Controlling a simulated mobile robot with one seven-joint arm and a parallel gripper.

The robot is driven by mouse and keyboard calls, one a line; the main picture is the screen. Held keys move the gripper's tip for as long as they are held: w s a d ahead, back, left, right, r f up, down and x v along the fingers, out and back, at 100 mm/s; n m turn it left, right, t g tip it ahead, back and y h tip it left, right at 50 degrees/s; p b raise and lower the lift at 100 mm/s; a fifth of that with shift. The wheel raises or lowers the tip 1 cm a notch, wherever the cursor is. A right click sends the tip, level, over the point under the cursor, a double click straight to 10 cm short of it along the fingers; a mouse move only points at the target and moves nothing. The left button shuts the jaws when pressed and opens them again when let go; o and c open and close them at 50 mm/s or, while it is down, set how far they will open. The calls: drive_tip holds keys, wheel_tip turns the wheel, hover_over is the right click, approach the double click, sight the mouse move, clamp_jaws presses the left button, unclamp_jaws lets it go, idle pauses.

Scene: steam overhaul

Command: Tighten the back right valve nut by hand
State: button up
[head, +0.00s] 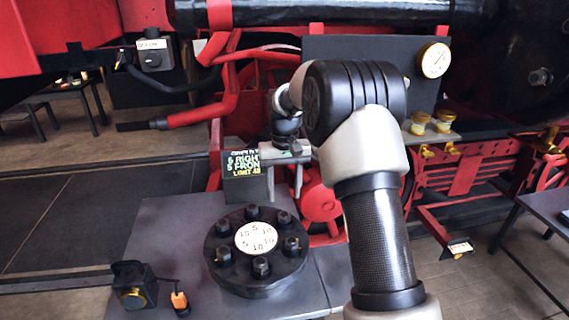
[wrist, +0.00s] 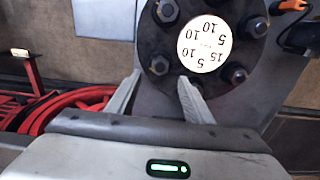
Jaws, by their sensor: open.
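The black round valve cover (head: 240,281) carries a ring of dark nuts around a white numbered disc (head: 256,238). The back right nut (head: 284,217) stands on the rim nearest my gripper. My gripper (head: 284,190) is open, pointing down above and behind this nut, with a visible gap below its fingertips. In the wrist view the scene is turned around, and the back right nut (wrist: 160,65) appears between the two spread fingertips (wrist: 159,77). Nothing is held. My right-hand finger in that view covers part of the cover's near rim.
A black box (head: 132,287) and an orange-tipped plug (head: 180,301) lie at the left of the grey bench (head: 165,225). Red pipes (head: 224,95) and a gauge (head: 434,60) are behind.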

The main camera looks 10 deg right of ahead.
wheel_tip(320, 180, up, 10)
idle(0.3)
drive_tip(key=shift+p, duration=0.3)
drive_tip(key=s+r+t+p, duration=0.2)
drive_tip(key=s+r+t, duration=0.1)
drive_tip(key=s+r, duration=1.1)
drive_tip(key=s+f+t+p, duration=0.2)
drive_tip(key=s+f, duration=0.1)
drive_tip(key=s, duration=1.7)
drive_tip(key=shift+d+f+t, duration=0.25)
drive_tip(key=shift+d+t, duration=0.05)
